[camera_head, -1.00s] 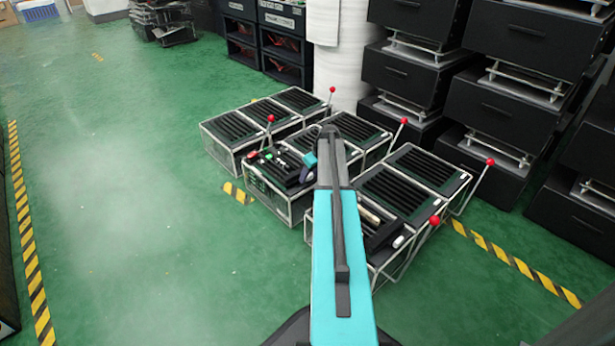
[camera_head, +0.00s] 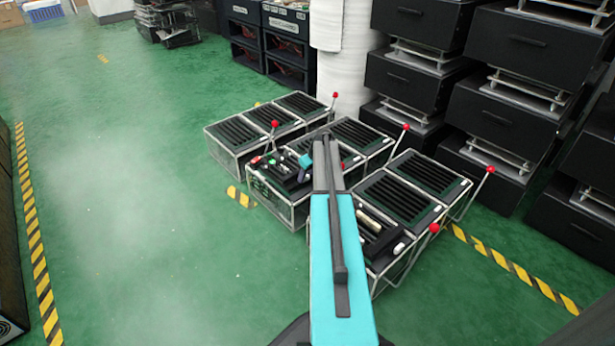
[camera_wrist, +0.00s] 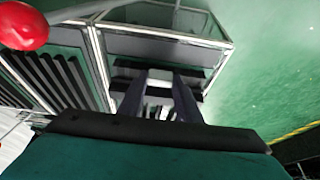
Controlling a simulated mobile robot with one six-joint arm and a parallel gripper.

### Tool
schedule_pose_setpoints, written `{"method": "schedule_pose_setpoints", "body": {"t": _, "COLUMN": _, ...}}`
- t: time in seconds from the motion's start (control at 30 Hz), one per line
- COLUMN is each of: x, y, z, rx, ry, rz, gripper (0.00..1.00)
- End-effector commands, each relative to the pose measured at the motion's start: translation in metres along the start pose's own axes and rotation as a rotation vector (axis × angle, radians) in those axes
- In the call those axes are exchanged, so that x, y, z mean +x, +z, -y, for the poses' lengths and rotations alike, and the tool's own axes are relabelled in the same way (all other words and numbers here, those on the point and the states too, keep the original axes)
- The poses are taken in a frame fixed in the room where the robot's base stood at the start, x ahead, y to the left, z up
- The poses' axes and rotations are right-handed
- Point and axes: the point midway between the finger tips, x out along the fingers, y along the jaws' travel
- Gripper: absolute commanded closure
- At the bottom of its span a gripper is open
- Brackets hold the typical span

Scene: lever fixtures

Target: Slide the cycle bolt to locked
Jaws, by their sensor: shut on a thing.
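My gripper (camera_wrist: 160,85) reaches down over a wire-framed box (camera_head: 279,205) whose top panel carries red and green buttons and small metal parts. In the wrist view its two dark fingers stand on either side of a pale metallic part (camera_wrist: 158,90), which I take to be the bolt. They are shut on it. The bolt's far end and its position along its track are hard to make out.
Red-balled levers (camera_head: 275,124) stand beside the boxes, and one red ball (camera_wrist: 22,25) is close at the wrist view's upper left. Neighbouring slatted boxes (camera_head: 405,190) crowd the right. Black cabinets (camera_head: 500,115) stand behind. Green floor (camera_head: 120,220) is clear at left.

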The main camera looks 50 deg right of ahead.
Motion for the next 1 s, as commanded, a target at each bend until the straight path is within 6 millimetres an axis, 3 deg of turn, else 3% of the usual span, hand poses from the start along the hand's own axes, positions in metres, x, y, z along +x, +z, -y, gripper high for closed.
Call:
{"method": "schedule_pose_setpoints", "body": {"t": 0.1, "x": 0.0018, "y": -0.0102, "z": -0.0008, "rx": 0.0, "ry": 0.0, "rz": 0.001, "gripper": 1.0}}
{"method": "schedule_pose_setpoints", "body": {"t": 0.5, "x": 0.0054, "y": -0.0151, "z": 0.0002, "rx": 0.0, "ry": 0.003, "rz": -0.006, "gripper": 1.0}}
{"method": "schedule_pose_setpoints", "body": {"t": 0.53, "x": 0.0054, "y": -0.0153, "z": 0.0003, "rx": 0.0, "ry": 0.002, "rz": -0.006, "gripper": 0.66}}
{"method": "schedule_pose_setpoints", "body": {"t": 0.63, "x": 0.0054, "y": -0.0148, "z": 0.0003, "rx": 0.0, "ry": 0.002, "rz": -0.005, "gripper": 0.5}}
{"method": "schedule_pose_setpoints", "body": {"t": 1.0, "x": 0.0032, "y": -0.013, "z": 0.0006, "rx": -0.001, "ry": 0.001, "rz": -0.001, "gripper": 0.5}}
